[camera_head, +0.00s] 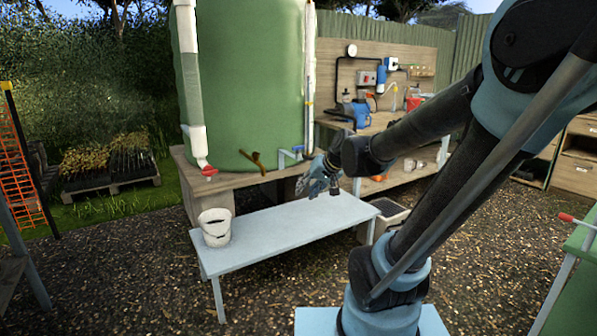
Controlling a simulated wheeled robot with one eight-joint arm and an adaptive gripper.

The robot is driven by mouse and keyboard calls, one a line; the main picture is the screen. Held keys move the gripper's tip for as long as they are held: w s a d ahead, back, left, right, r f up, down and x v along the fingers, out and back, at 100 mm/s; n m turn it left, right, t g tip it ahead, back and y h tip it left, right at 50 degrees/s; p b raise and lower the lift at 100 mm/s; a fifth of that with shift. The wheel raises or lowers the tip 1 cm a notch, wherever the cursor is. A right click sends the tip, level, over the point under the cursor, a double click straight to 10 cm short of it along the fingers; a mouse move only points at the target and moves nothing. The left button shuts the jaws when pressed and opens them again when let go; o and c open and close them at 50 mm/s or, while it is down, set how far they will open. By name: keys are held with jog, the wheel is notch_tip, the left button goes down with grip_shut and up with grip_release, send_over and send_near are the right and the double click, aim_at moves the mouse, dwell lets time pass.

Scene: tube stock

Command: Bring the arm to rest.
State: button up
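My arm reaches from the right side across the view, bent at the elbow, with its end over the light blue-grey bench (290,230). My gripper (319,186) hangs at the end of the arm, above the far part of the bench top. It is small in the view, and I cannot make out whether its fingers are apart. No object can be seen in it. A white bucket (216,228) stands upright on the left end of the bench, well apart from my gripper.
A large green tank (250,90) on a wooden stand, with a brass tap (255,161), is behind the bench. A cluttered workbench (375,125) is beyond my arm. A green table (575,290) is at the right edge. Gravel in front of the bench is open.

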jog(key=s+d+f+g+h, duration=0.2)
jog(key=s+d+f, duration=0.2)
jog(key=s+d, duration=0.4)
jog(key=s+d+f+g+h, duration=0.2)
jog(key=s+d+f, duration=0.3)
jog(key=s+d, duration=0.3)
jog(key=s+h, duration=0.1)
jog(key=s, duration=0.2)
jog(key=shift+s+m+h, duration=0.15)
jog(key=shift+m+h, duration=0.15)
jog(key=shift+w+f, duration=0.15)
jog(key=shift+w, duration=0.35)
